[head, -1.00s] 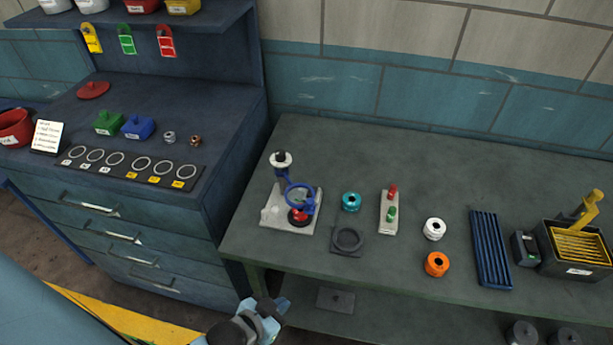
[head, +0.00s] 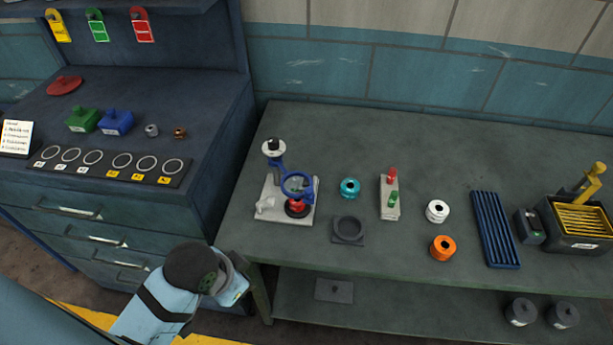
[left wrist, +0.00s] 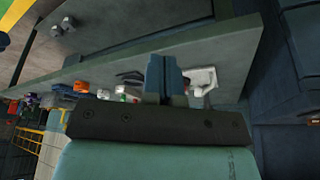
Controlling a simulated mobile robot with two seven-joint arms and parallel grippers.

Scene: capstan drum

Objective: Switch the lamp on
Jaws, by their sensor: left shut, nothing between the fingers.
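No plainly marked lamp shows. A stand with a blue ring (head: 297,185) on an arm and a white-topped post is on a pale base plate (head: 268,214) on the bench; I cannot tell if it is the lamp. A red round part sits under its ring. A pale switch block (head: 389,211) with a red and a green button stands to its right. My left arm shows at the lower left of the head view, short of the bench's front edge; its fingertips are not clear there. In the left wrist view my left gripper (left wrist: 165,75) is shut and empty, with the bench beyond.
The green bench (head: 400,130) also holds a teal spool (head: 350,188), a dark square holder (head: 348,230), white (head: 437,211) and orange spools (head: 443,248), a blue ribbed tray (head: 495,229) and a dark bin (head: 580,238). A drawer cabinet (head: 60,228) stands left. The bench's back is clear.

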